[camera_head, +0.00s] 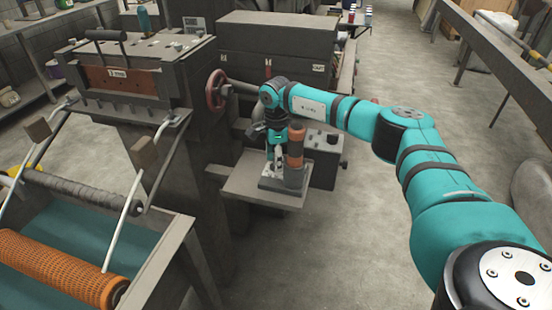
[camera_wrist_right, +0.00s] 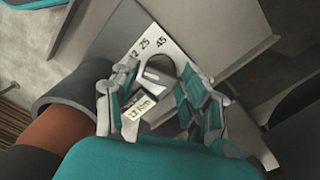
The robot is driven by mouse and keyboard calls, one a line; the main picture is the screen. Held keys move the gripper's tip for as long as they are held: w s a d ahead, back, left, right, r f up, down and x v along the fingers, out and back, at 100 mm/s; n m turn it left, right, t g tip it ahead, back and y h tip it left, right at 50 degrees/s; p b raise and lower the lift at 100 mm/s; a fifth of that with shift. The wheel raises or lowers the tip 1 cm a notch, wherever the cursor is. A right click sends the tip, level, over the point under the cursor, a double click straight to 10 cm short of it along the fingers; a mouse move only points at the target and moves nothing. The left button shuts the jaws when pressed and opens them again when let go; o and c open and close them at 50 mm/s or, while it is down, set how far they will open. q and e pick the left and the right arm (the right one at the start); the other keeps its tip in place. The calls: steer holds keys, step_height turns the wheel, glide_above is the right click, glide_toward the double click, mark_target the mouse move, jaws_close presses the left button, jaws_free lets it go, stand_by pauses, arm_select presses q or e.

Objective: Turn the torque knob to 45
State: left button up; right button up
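The torque knob (camera_wrist_right: 158,74) is a dark grey piece on a pale plate (camera_wrist_right: 160,42) marked 12, 25 and 45 in the right wrist view. A small label reading 12 Nm (camera_wrist_right: 140,109) lies below it. My right gripper (camera_wrist_right: 160,100) has its two fingers spread, one on each side of the knob area; I cannot tell whether they touch the knob. In the head view my right gripper (camera_head: 277,150) points down over a small grey shelf beside an orange and grey cylindrical tool (camera_head: 295,148). The knob is hidden there by the gripper. My left gripper is not in view.
The grey shelf (camera_head: 240,185) juts from a large machine (camera_head: 120,75) with a red handwheel (camera_head: 216,90). A grey box (camera_head: 325,170) stands close at the right. An orange mesh roll (camera_head: 60,268) lies at lower left. Open floor lies to the right.

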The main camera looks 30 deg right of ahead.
steer(key=c, duration=0.7)
steer(key=shift+m+p, duration=0.45)
steer(key=shift+m, duration=1.05)
steer(key=shift+r, duration=0.1)
steer(key=o, duration=1.1)
step_height(320, 180, up, 12)
